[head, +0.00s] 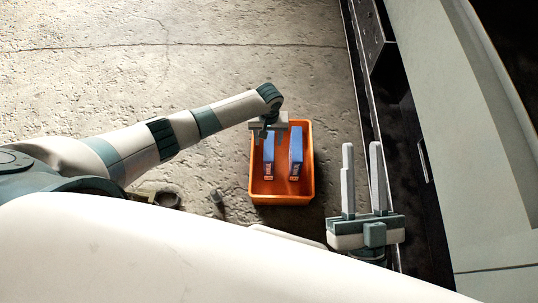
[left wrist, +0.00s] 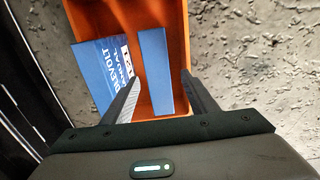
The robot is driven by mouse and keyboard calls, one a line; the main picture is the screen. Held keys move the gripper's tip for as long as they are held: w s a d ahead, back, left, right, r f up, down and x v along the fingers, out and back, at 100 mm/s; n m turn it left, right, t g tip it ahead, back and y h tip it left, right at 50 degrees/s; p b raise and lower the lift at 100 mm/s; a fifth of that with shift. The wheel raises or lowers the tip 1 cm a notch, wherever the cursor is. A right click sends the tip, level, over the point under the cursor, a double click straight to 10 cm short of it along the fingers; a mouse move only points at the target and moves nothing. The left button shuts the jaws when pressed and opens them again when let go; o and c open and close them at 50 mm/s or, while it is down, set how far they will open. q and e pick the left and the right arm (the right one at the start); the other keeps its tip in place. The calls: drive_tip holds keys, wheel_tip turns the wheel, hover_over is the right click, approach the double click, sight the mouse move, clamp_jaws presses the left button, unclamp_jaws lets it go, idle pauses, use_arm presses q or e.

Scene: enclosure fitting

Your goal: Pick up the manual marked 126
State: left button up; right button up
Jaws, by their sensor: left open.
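Two blue manuals stand in an orange crate (head: 282,200). The left manual (head: 269,160) is partly under my left gripper (head: 268,137) in the head view. The right manual (head: 296,150) is beside it. In the left wrist view, my open left gripper (left wrist: 162,76) has one finger on each side of a plain blue manual (left wrist: 153,60), with no mark readable. The other manual (left wrist: 92,62) leans to the left there and shows white lettering and a white label; a finger hides part of it, and I cannot read its full number. My right gripper (head: 362,170) is open and empty.
The crate's walls (left wrist: 176,20) stand close around the manuals and my left fingers. Rough, cracked concrete floor (head: 130,75) lies around the crate. A dark cabinet-like structure (head: 400,110) runs along the right. Small dark objects (head: 167,200) lie left of the crate.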

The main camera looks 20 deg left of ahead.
sight(269, 143)
use_arm(q)
drive_tip(key=shift+f, duration=0.1)
use_arm(e)
drive_tip(key=shift+r, duration=0.1)
use_arm(q)
drive_tip(key=shift+f, duration=0.2)
wheel_tip(269, 143, down, 4)
drive_tip(key=shift+d+f+b, duration=0.1)
drive_tip(key=shift+b, duration=1.15)
drive_tip(key=shift+f, duration=0.25)
use_arm(e)
wheel_tip(269, 143, up, 6)
drive_tip(key=d+t, duration=0.2)
drive_tip(key=t, duration=0.2)
drive_tip(key=shift+s+d+t+y, duration=0.3)
drive_tip(key=shift+d+y, duration=0.1)
use_arm(q)
drive_tip(key=shift+r, duration=0.1)
clamp_jaws()
